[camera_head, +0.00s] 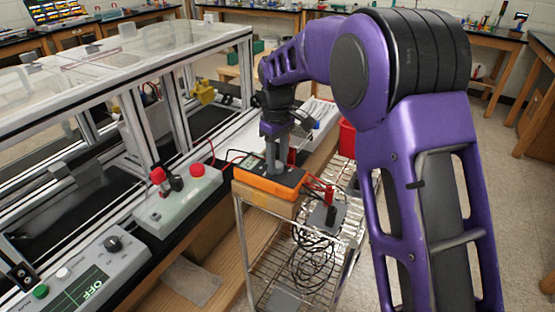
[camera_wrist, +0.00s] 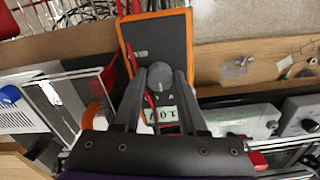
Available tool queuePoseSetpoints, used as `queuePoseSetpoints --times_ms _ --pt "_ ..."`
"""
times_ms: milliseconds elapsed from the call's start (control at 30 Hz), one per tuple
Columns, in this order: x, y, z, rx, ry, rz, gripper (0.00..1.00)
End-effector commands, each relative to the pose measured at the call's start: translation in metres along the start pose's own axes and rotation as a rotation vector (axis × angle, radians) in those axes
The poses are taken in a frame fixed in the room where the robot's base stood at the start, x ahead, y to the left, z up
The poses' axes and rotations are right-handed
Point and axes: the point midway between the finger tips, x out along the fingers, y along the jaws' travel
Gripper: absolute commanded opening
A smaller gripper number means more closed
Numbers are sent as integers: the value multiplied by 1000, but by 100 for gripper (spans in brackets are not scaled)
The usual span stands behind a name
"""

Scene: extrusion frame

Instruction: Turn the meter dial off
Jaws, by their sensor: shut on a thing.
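The meter (camera_head: 258,184) is an orange-edged box with a dark face, lying flat on a wooden block at the top of a wire cart. In the wrist view the meter (camera_wrist: 157,40) fills the upper middle, and its lit display (camera_wrist: 167,115) shows digits partly blocked by my fingers. My gripper (camera_head: 274,168) comes down onto the meter's face from above. In the wrist view my gripper (camera_wrist: 160,75) has its fingers close together over the middle of the face, shut on the meter dial.
Red leads (camera_head: 320,188) and a black cable coil (camera_head: 312,258) are at the wire cart. An aluminium frame (camera_head: 180,75) stands behind.

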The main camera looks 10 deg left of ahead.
Motion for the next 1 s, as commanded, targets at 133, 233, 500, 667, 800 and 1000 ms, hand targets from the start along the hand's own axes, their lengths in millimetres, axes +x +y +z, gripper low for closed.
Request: queuePoseSetpoints --times_ms 133,233,500,667,800,1000 --pt "0 0 0 0 1 1 0" --pt "-1 0 0 -2 1 1 0" --pt "-1 0 0 -64 1 0 0" --pt "-2 1 0 -160 1 -1 0" --pt "-1 2 0 -278 2 0 0" --pt "-1 2 0 -470 2 1 0"
